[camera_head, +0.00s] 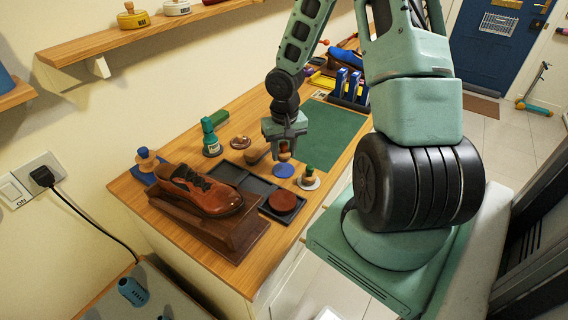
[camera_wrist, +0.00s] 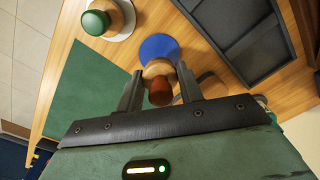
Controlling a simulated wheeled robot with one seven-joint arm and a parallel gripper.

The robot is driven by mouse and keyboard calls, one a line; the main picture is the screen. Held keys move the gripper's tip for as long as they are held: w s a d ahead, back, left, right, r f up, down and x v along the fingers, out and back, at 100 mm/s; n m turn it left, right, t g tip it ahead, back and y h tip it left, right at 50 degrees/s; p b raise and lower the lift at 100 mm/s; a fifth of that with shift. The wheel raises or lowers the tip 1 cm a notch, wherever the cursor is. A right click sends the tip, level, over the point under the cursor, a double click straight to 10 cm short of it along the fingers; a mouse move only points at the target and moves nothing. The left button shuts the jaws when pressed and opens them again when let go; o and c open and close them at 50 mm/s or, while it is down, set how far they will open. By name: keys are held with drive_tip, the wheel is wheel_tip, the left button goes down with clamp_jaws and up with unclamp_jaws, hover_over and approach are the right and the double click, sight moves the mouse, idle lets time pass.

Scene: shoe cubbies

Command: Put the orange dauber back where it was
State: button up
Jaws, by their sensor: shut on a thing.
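The orange dauber (camera_head: 285,155) has a reddish-orange knob and a pale wooden body. My gripper (camera_head: 285,146) is shut on it; in the wrist view, the fingers (camera_wrist: 160,88) stand either side of the orange knob (camera_wrist: 160,93). The dauber is upright over a round blue disc (camera_head: 283,170), which shows behind its wooden end in the wrist view (camera_wrist: 158,46). I cannot tell whether it touches the disc. A green-topped dauber (camera_head: 308,175) stands on a white disc close by on the right; it also shows in the wrist view (camera_wrist: 96,22).
A black divided tray (camera_head: 262,187) with a round brown tin (camera_head: 282,201) lies left of the discs. A brown shoe (camera_head: 205,190) sits on a wooden stand.

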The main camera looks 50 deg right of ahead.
sight(283, 161)
drive_tip(key=shift+f+b, duration=0.35)
drive_tip(key=shift+f, duration=1.7)
drive_tip(key=shift+f, duration=0.2)
drive_tip(key=o, duration=0.9)
drive_tip(key=shift+r, duration=0.15)
